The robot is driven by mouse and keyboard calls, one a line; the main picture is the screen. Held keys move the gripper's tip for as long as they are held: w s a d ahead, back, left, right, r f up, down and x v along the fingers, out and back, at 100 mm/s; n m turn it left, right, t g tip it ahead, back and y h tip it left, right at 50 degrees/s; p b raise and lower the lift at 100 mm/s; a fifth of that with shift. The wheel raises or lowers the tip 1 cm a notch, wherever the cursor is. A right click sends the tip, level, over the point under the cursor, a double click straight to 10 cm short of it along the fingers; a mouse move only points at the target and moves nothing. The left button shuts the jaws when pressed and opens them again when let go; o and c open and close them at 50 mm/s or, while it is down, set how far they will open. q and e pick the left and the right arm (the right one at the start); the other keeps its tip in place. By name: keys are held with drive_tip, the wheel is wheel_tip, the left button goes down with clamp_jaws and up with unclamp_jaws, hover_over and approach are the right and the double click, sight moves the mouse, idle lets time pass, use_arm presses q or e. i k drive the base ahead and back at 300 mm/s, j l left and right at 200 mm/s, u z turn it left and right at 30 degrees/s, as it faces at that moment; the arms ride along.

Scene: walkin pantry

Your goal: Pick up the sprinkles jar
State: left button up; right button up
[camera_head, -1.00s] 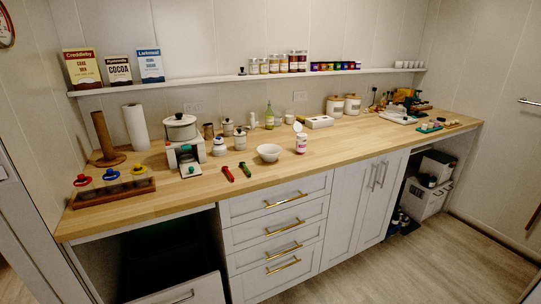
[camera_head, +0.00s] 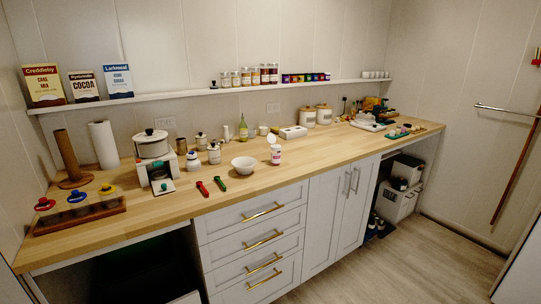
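A small white jar with a pink-red label (camera_head: 275,157) stands upright on the wooden counter, near its front edge. A round white lid (camera_head: 271,139) shows tilted up at its top. The label is too small to read, so I cannot be sure that this is the sprinkles jar. Several small jars with coloured contents (camera_head: 255,75) also stand on the wall shelf, their labels unreadable. Neither of my grippers shows in the view.
A white bowl (camera_head: 244,165) sits just left of the labelled jar, with a red tool (camera_head: 202,189) and a green tool (camera_head: 220,184) further left. The wooden counter (camera_head: 318,156) is clear to the jar's right. Drawers with gold handles (camera_head: 263,213) are below.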

sight(276, 153)
drive_tip(key=i+u, duration=0.2)
drive_tip(key=i, duration=0.4)
drive_tip(key=i+l+u, duration=0.15)
drive_tip(key=i, duration=0.45)
